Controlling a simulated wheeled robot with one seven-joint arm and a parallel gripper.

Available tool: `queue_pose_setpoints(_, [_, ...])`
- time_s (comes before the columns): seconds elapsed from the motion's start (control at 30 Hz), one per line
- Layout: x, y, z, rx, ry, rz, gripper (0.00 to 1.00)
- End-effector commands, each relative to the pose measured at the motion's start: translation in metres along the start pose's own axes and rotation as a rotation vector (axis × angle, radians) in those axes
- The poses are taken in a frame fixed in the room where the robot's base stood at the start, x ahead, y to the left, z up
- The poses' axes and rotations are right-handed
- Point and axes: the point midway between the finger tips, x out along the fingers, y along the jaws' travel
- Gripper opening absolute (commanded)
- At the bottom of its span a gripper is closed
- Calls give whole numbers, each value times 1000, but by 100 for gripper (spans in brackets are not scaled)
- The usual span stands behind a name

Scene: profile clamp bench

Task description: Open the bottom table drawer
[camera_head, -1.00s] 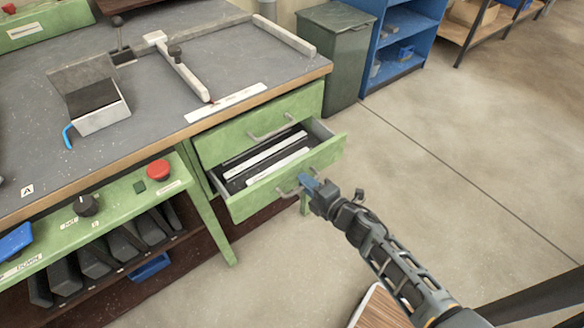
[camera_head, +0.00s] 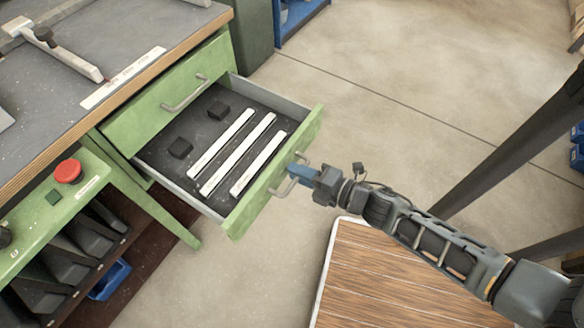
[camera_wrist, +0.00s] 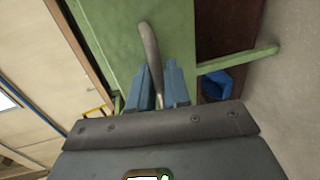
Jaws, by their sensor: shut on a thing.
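The bottom drawer (camera_head: 238,214) of the green table is pulled well out. Inside it lie several white strips (camera_head: 222,145) and two small black blocks (camera_head: 181,147) on a dark liner. My gripper (camera_head: 298,174) is at the drawer's front and is shut on its curved metal handle (camera_head: 283,187). In the wrist view the handle (camera_wrist: 149,50) runs between the blue fingers (camera_wrist: 157,88), against the green drawer front (camera_wrist: 115,30). The top drawer (camera_head: 165,105) is shut, and its handle (camera_head: 185,95) is free.
The table's wooden edge (camera_head: 120,98) runs above the drawers. A red button (camera_head: 68,171) sits on the green panel at left. A wood-topped surface (camera_head: 375,275) lies below my arm. Open concrete floor (camera_head: 360,70) extends beyond the drawer.

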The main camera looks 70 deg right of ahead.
Motion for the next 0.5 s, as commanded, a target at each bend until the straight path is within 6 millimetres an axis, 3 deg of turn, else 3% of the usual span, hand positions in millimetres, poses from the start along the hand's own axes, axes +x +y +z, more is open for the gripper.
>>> queue_pose_setpoints(0.33, [-1,-1,0,0,1,-1,0])
queue_pose_setpoints(0.37, [-1,-1,0,0,1,-1,19])
queue_pose_setpoints(0.5, [-1,-1,0,0,1,-1,29])
